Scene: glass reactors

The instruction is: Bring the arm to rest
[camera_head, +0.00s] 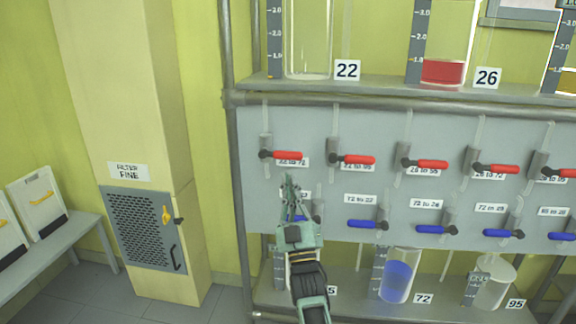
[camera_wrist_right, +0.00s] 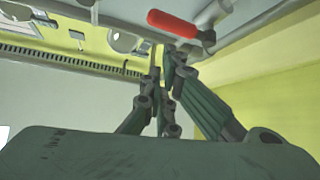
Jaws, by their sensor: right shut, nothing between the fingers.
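My right gripper (camera_head: 289,186) is shut and empty in the head view. It is raised in front of the grey valve panel (camera_head: 385,131), just below the leftmost red valve handle (camera_head: 287,155). It partly covers a blue handle and its label behind it. In the right wrist view my right gripper (camera_wrist_right: 172,62) has its fingers together, with a red handle (camera_wrist_right: 180,24) just beyond the tips. I cannot tell whether the fingers touch it. My left gripper is not in view.
Red and blue handles (camera_head: 367,225) line the panel. Glass vessels stand above and below it: an empty one (camera_head: 307,40), one with red liquid (camera_head: 442,72) and one with blue liquid (camera_head: 397,275). A filter cabinet (camera_head: 145,229) and a bench (camera_head: 63,240) stand at left. Floor between is clear.

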